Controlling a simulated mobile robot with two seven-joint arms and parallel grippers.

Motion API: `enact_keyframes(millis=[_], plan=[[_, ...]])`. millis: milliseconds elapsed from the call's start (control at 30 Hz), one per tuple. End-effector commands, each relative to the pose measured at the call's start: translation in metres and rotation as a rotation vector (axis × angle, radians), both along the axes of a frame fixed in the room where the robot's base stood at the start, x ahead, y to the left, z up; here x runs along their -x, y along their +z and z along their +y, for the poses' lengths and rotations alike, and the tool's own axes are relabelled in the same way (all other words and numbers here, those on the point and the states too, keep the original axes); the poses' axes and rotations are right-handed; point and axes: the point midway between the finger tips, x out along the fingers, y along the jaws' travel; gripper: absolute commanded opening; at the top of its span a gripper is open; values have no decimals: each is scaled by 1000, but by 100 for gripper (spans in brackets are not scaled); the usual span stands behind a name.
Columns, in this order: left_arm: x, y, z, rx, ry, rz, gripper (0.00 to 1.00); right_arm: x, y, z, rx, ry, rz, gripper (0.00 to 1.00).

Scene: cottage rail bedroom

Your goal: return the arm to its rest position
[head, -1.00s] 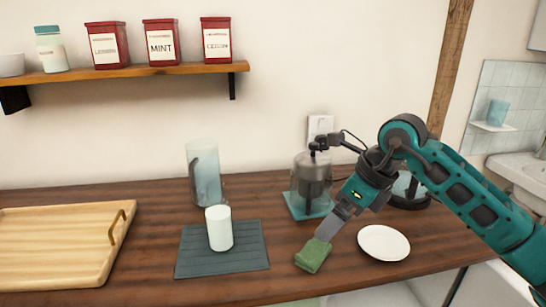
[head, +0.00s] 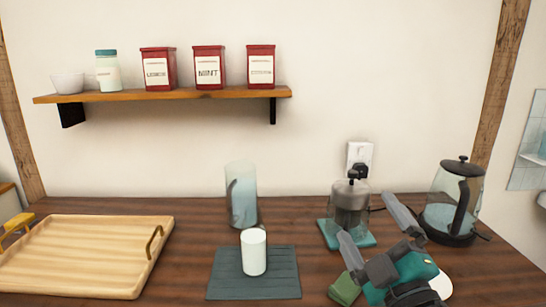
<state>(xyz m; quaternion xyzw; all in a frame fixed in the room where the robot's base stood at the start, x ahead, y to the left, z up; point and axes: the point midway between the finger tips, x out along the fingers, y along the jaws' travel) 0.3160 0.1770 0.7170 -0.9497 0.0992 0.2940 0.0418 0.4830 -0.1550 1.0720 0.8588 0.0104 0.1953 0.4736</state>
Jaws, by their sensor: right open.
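My right gripper (head: 369,220) is in the lower right of the head view, with its two fingers spread apart and pointing up. Nothing is between them. My arm behind it is mostly below the picture's edge. A green sponge (head: 345,290) lies on the table just left of the gripper body, which partly covers it. My left gripper is not in view.
On the wooden table (head: 190,230) are a tray (head: 80,255), a white cup (head: 253,252) on a dark mat (head: 225,285), a glass pitcher (head: 241,195), a grinder (head: 349,205) on a teal mat, a kettle (head: 455,205) and a partly hidden white plate (head: 441,285). A shelf (head: 170,95) hangs above.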

Motion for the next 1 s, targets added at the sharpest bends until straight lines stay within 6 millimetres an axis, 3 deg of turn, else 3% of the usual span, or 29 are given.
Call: enact_keyframes(millis=[100,200,300,400,600,867,1000], plan=[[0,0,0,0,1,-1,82,12,-58,-35,-212,-141,282,100],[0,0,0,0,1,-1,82,37,-113,-56,-364,-254,534,100],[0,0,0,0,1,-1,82,72,-164,-67,-485,-351,782,100],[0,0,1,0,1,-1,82,108,-199,-69,-565,-420,984,100],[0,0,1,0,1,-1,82,171,-241,-64,-658,-507,1284,100],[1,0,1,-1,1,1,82,247,-266,-51,-723,-580,1603,100],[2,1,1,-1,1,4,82,230,-277,-48,-734,-536,1541,100]])
